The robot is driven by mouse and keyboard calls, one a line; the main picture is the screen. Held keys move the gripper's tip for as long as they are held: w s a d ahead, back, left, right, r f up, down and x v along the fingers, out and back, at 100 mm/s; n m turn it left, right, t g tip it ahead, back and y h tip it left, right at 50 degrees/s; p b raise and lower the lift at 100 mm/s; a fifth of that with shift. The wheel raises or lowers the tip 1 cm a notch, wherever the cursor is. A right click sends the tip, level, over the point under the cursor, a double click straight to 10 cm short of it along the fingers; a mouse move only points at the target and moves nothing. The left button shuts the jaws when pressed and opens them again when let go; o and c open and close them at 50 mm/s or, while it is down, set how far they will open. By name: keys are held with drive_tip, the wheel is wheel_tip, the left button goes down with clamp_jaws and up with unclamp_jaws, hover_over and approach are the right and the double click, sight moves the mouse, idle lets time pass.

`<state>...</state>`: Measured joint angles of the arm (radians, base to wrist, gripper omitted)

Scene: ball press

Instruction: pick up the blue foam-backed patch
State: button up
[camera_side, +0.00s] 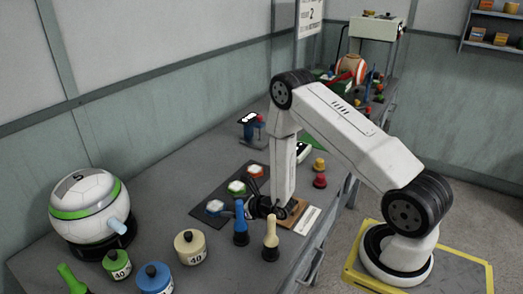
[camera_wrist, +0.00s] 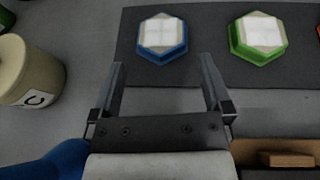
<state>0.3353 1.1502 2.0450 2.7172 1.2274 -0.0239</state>
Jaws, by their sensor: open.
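The blue foam-backed patch (camera_wrist: 161,50) is a blue hexagon with a white panel on top. It lies on a dark mat (camera_wrist: 210,74) and is the left one of a row of patches; it also shows in the side view (camera_side: 214,207). My gripper (camera_wrist: 162,62) is open and empty, its two fingers spread apart. In the wrist view the blue patch lies beyond the fingertips, roughly centred between them. In the side view my gripper (camera_side: 262,208) is low over the table, right of the blue patch, and its fingers are hard to make out.
A green patch (camera_wrist: 257,55) lies right of the blue one, with a red patch (camera_side: 256,171) further along. Blue (camera_side: 241,226) and cream (camera_side: 271,240) handled tools stand close to my gripper. A cream pot (camera_wrist: 22,72) stands at left. A wooden block (camera_side: 291,212) is beside my gripper.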

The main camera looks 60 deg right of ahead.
sight(220, 208)
drive_tip(key=shift+f, duration=0.1)
drive_tip(key=shift+f, duration=0.2)
drive_tip(key=shift+w+f, duration=0.1)
drive_tip(key=shift+f, duration=0.05)
drive_tip(key=shift+x, duration=2.35)
drive_tip(key=shift+c, duration=0.2)
drive_tip(key=c, duration=0.9)
drive_tip(key=shift+r, duration=0.2)
drive_tip(key=shift+r, duration=4.85)
